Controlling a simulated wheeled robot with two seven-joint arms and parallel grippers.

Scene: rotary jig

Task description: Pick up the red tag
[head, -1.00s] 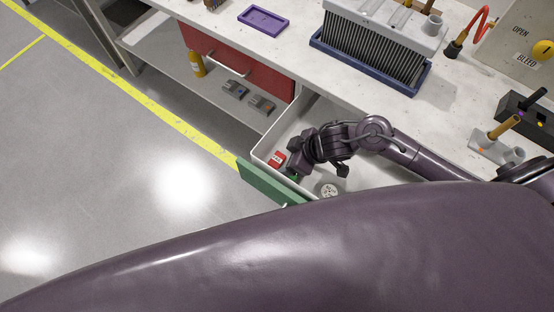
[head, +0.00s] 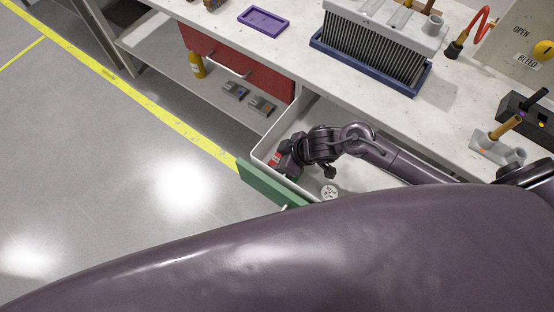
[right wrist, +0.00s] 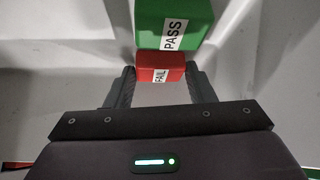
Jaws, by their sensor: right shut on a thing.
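The red tag (right wrist: 160,68), lettered FAIL, lies between the two fingers of my right gripper (right wrist: 161,84) in the right wrist view. The gripper is shut on it. In the head view only a bit of the red tag (head: 275,158) shows beside my right gripper (head: 284,162), inside the open drawer (head: 262,150). A green block (right wrist: 175,20) lettered PASS stands just beyond the red tag in the right wrist view; in the head view the gripper mostly hides it. My left gripper is not in view.
The green drawer front (head: 268,185) and light walls surround the gripper. Above is the worktop (head: 300,50) with a finned block in a blue tray (head: 412,88).

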